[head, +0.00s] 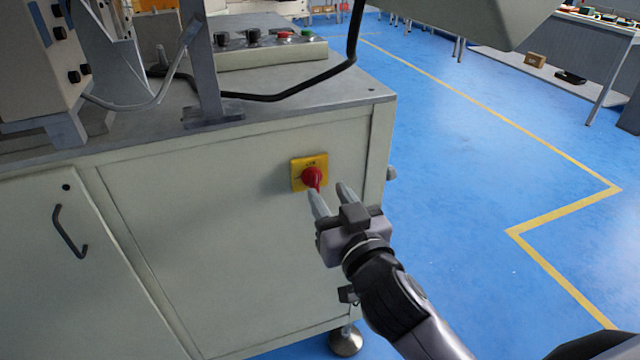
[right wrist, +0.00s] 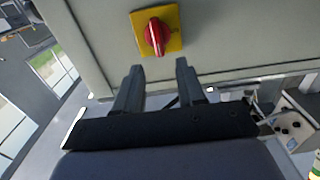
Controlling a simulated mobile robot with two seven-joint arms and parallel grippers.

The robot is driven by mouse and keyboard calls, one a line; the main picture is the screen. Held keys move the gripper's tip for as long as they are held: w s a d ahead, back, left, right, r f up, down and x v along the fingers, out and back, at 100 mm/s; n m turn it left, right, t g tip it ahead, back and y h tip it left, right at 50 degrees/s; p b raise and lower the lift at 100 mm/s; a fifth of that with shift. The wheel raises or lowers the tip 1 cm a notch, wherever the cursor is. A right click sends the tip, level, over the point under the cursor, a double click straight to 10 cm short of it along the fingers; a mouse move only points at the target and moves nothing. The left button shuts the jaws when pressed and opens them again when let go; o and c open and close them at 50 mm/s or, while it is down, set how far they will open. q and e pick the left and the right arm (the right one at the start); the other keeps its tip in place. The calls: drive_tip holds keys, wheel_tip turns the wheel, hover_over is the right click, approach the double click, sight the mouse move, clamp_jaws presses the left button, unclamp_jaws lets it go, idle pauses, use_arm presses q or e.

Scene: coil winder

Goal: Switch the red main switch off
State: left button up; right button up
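The red main switch (head: 312,177) is a red rotary knob on a yellow square plate (head: 297,162) on the front of the grey cabinet. In the right wrist view the red knob (right wrist: 155,36) stands near the top, with its ridge close to upright in the picture. My right gripper (head: 331,190) is open, its two fingers pointing at the switch from the lower right. In the right wrist view the fingertips (right wrist: 160,68) are spread apart just below the plate, with nothing between them. I cannot tell whether a finger touches the knob. My left gripper is not in view.
The cabinet front (head: 230,230) is flat, with a door handle (head: 68,232) at the left. A control box (head: 265,52) with buttons and a black cable (head: 290,93) lie on top. Blue floor (head: 470,160) to the right is free.

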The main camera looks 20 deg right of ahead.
sight(316, 176)
drive_tip(key=shift+w+a, duration=0.1)
drive_tip(key=shift+w, duration=2.45)
clamp_jaws()
